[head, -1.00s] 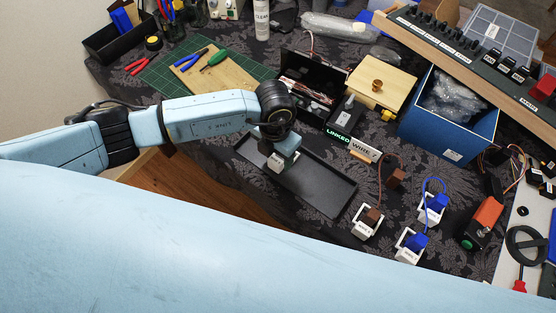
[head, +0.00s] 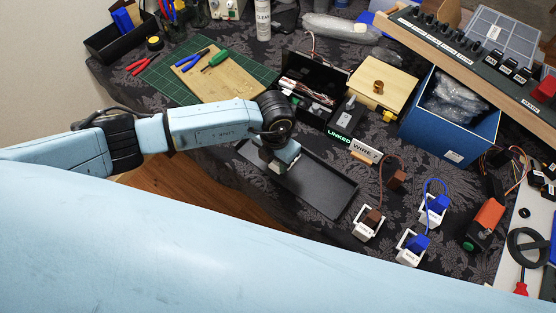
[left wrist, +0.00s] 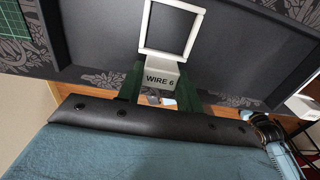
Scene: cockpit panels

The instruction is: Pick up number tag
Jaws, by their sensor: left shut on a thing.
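The number tag is a white open square frame (left wrist: 172,28) with a grey-white block marked "WIRE 6" (left wrist: 162,80). In the left wrist view it sits between the dark green fingers of my left gripper (left wrist: 160,84), which is shut on the block. In the head view my left gripper (head: 279,162) points down at the left end of a long black tray (head: 315,190). Only a small pale part of the tag shows below the fingers there. I cannot tell whether the tag touches the tray floor. My right gripper is not in view.
Right of the tray, white tags with a brown plug (head: 369,221) and blue plugs (head: 410,245) lie on the dark patterned cloth. A "LINKED WIRE" sign (head: 354,147), a black open box (head: 305,85) and a blue bin (head: 450,120) stand behind. The tray's right part is empty.

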